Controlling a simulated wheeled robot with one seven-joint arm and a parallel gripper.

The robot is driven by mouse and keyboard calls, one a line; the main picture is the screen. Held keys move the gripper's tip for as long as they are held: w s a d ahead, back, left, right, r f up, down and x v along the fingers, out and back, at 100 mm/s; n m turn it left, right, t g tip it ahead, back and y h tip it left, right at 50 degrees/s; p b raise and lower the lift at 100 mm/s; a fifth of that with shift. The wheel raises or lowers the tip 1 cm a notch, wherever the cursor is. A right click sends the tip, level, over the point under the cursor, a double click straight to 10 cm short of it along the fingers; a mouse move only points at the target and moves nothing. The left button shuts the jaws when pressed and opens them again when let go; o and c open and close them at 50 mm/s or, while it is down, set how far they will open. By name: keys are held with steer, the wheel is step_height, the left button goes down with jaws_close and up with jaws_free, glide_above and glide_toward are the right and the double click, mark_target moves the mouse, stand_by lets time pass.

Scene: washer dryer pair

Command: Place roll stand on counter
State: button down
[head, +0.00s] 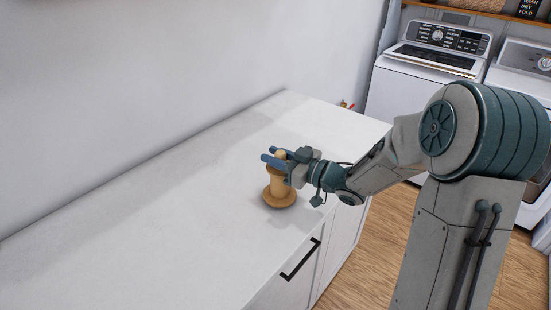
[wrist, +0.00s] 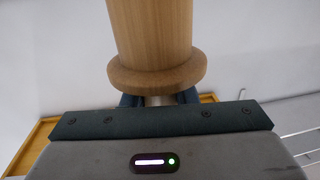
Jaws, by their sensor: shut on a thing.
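The roll stand (head: 279,192) is a light wooden post with a round, wider base and a knob at its top. It is upright at the counter (head: 150,225), near the front edge; I cannot tell whether its base touches the surface. My gripper (head: 274,160) is shut on the upper part of the stand, its fingers reaching around it from the right. In the wrist view the wooden stand (wrist: 154,40) rises large in front of the gripper, with a flared ring at its near end. The fingertips are mostly hidden behind it there.
The white counter is bare around the stand, with wide free room to the left. A wall (head: 130,90) runs along its back. A dark drawer handle (head: 300,260) is on the cabinet front. A washer (head: 425,75) and a second machine (head: 520,75) stand at the back right.

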steer(key=shift+f, duration=0.3)
steer(key=shift+f, duration=0.15)
steer(key=c, duration=1.1)
jaws_free()
steer(key=shift+c, duration=0.2)
